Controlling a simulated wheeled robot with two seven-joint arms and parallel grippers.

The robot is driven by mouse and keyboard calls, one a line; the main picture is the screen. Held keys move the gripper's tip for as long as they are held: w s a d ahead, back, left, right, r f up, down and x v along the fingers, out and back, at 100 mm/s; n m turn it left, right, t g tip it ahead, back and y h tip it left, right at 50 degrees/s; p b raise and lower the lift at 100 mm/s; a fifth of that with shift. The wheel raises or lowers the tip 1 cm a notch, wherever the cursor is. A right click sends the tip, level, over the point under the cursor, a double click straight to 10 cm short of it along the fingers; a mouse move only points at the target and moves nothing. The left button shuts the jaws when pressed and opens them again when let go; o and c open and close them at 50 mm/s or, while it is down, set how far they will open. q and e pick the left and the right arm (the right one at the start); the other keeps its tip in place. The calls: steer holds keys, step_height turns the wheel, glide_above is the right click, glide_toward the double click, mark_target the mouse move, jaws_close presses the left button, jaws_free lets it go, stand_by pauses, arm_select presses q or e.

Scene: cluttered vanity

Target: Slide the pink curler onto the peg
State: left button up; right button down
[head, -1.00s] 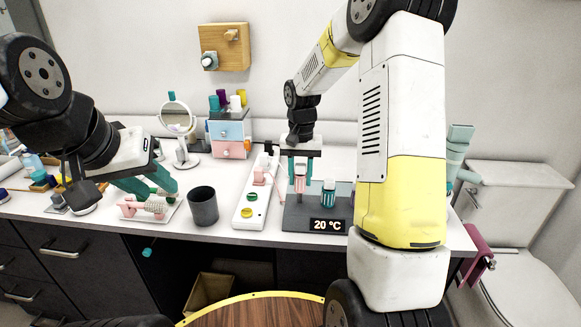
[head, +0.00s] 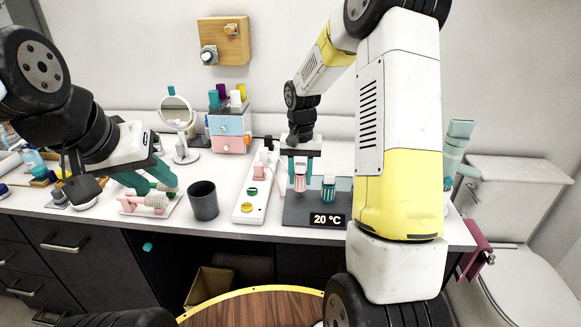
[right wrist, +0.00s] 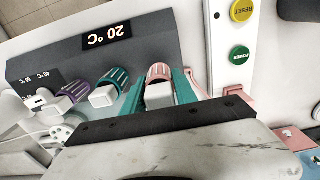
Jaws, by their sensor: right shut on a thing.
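The pink curler (head: 300,182) is upright between the teal fingers of my right gripper (head: 300,172), over the dark heater base (head: 303,213). In the right wrist view the pink curler (right wrist: 160,73) has a white block at its near end, with my right gripper's fingers (right wrist: 165,88) on both sides. Its far end is hidden, so I cannot tell whether it is around a peg. A teal curler (right wrist: 115,80) stands beside it in the row. My left gripper (head: 163,190) has its fingers apart just above a pink rack (head: 128,207) with a beige bristly roll (head: 155,201).
A purple curler (right wrist: 78,90) stands farther along the base. A white power strip (head: 243,212) with green and yellow buttons lies left of the base. A grey cup (head: 203,201), a round mirror (head: 177,115) and a small drawer box (head: 229,125) stand farther left.

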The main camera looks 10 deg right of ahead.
mark_target(300, 164)
steer(key=shift+f, duration=0.15)
steer(key=shift+f, duration=1.15)
steer(key=shift+f, duration=0.2)
steer(key=c, duration=0.9)
jaws_free()
step_height(300, 164, up, 7)
steer(key=shift+r, duration=0.45)
